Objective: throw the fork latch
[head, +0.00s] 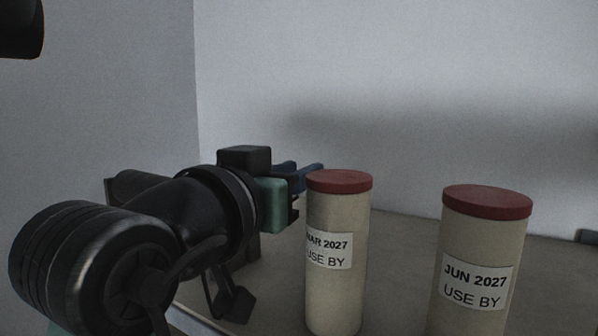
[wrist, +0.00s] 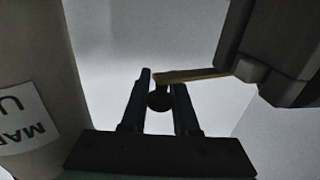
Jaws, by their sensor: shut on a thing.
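A thin yellowish bar (wrist: 195,75) runs from just above the knob to a dark block (wrist: 280,50) at upper right. This looks like the fork latch and its handle. I cannot make out the latch in the head view, and its fork end is not clear in the wrist view.
A beige canister with a red lid (head: 338,215), labelled MAR 2027, stands close to my gripper and fills the left of the wrist view (wrist: 35,80). A second canister (head: 480,240), labelled JUN 2027, stands to its right. Grey surface (head: 400,250) lies bare between them.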

